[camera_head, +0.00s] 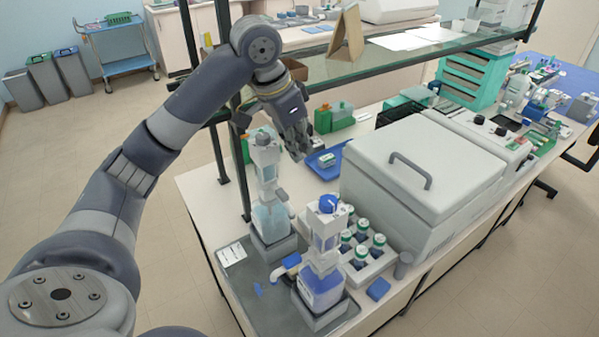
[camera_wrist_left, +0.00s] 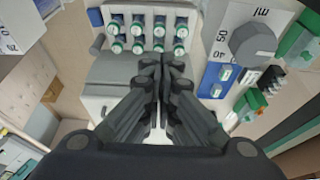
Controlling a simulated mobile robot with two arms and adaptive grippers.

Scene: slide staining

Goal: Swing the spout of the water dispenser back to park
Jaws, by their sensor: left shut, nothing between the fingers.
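Two bottle-top dispensers stand on a grey tray (camera_head: 249,294) at the front left of the bench in the head view. The rear dispenser (camera_head: 271,217) holds pale, clear liquid; a grey knob (camera_wrist_left: 253,43) and ml scale show at the upper right of the left wrist view. The front dispenser (camera_head: 321,287) has a blue knob and blue liquid, with a blue-tipped part sticking out to its left. Labels do not show which one holds water. My left gripper (camera_head: 300,151) is shut and empty, above and right of the rear dispenser's top, apart from it.
A rack of capped bottles (camera_head: 366,257) stands right of the dispensers, beside a large grey lidded box (camera_head: 421,167). A blue tray (camera_head: 326,166) lies behind. A glass shelf (camera_head: 331,70) crosses above the bench, near my left arm.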

